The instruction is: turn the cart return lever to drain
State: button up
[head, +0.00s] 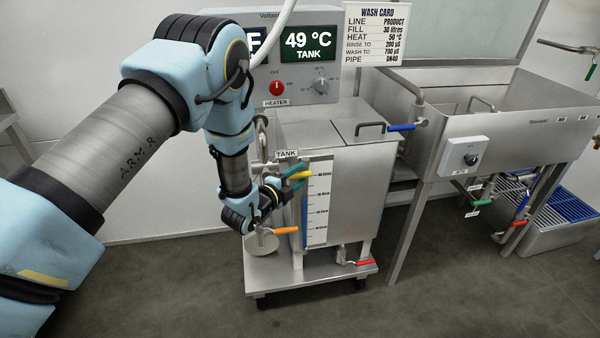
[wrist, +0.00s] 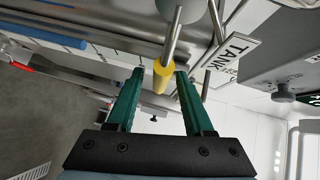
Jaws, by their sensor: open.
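A lever with a yellow grip (head: 297,177) is at the upper left front of the steel tank cart (head: 345,205), below the TANK sign. I cannot read a label that names it as the return lever. My gripper (head: 292,180) is at this grip. In the wrist view the yellow grip (wrist: 162,79) lies between the tips of my two green fingers (wrist: 160,73), with a gap on each side. My gripper is open and holds nothing. A metal rod runs up from the grip. Much of the lever's mount is hidden by my gripper in the head view.
An orange-handled lever (head: 284,230) sits lower, below my gripper. A blue handle (head: 401,127) is by the tank top, and a red one (head: 364,262) is at the cart's foot. A steel sink (head: 500,105) stands right. The front floor is clear.

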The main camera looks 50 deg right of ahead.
jog(key=shift+d, duration=0.4)
jog(key=shift+c, duration=0.2)
grip_shut()
dwell(1.0)
